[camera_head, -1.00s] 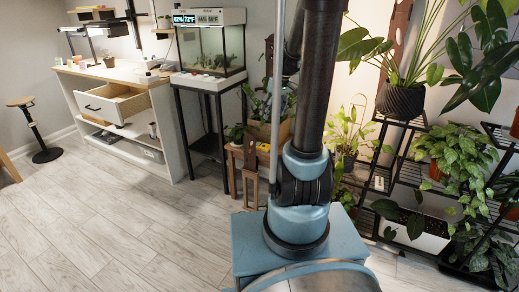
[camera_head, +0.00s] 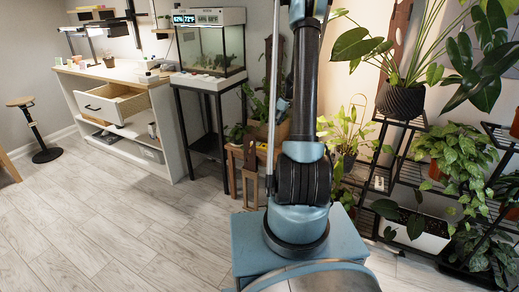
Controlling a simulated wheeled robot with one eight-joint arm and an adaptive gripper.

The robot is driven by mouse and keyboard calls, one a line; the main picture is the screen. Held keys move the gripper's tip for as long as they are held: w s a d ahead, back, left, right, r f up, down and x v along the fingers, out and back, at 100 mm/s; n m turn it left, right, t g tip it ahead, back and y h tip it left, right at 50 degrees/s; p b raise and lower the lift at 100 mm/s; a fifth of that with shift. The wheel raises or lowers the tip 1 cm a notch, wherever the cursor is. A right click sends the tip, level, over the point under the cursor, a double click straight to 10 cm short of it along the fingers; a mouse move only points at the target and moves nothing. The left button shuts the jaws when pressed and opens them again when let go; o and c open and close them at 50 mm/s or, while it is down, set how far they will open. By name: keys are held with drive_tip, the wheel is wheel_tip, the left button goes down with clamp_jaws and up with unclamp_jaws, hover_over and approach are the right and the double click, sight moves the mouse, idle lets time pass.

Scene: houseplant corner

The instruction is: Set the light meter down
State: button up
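I cannot make out a light meter in this view. My gripper is not in view; my own arm rises through the middle of the picture and runs out past the top edge. Whether my gripper holds anything cannot be seen. A small wooden stand (camera_head: 234,152) with a potted plant (camera_head: 262,112) is partly hidden behind my arm.
A white workbench (camera_head: 125,118) with an open drawer (camera_head: 122,101) stands at the left. A glass tank (camera_head: 212,50) sits on a black-legged stand (camera_head: 205,85). Black plant shelves (camera_head: 400,140) with several plants fill the right. A stool (camera_head: 38,128) stands far left. The left floor (camera_head: 110,225) is clear.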

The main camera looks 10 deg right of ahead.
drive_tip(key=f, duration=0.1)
approach(264, 145)
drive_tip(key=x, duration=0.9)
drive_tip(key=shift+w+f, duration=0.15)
idle(0.4)
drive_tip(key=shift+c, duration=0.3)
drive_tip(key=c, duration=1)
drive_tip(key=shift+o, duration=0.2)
